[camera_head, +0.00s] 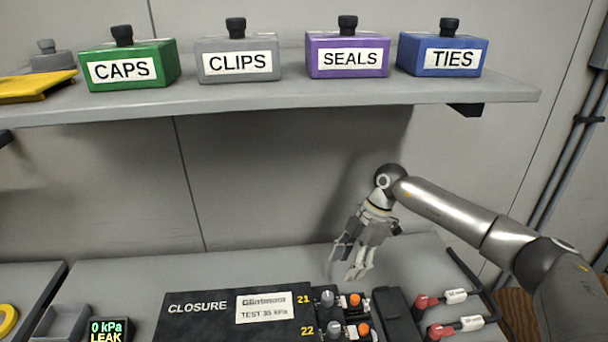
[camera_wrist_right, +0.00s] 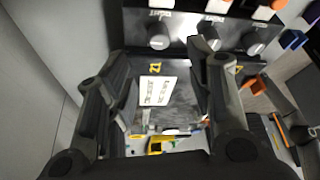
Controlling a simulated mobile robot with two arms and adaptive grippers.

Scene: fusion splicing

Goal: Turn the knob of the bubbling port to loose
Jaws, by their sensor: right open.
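The black closure box (camera_head: 235,318) lies on the bench and bears the word CLOSURE and a white plate reading TEST 35 kPa. At its right end, grey knobs sit by the yellow numbers 21 (camera_head: 327,298) and 22 (camera_head: 333,329), each with an orange part beside it. I see no bubbles, so I cannot tell which port is bubbling. My right gripper (camera_head: 347,270) is open and empty, behind and above the knobs in the head view. In the right wrist view, several grey knobs (camera_wrist_right: 158,38) lie beyond its fingers (camera_wrist_right: 160,78). My left gripper is not in view.
A display (camera_head: 107,331) reads 0 kPa LEAK beside a grey tray (camera_head: 62,323). Red and white connectors (camera_head: 455,297) and a black block (camera_head: 398,315) stand right of the ports. A shelf (camera_head: 300,95) with labelled boxes runs above.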

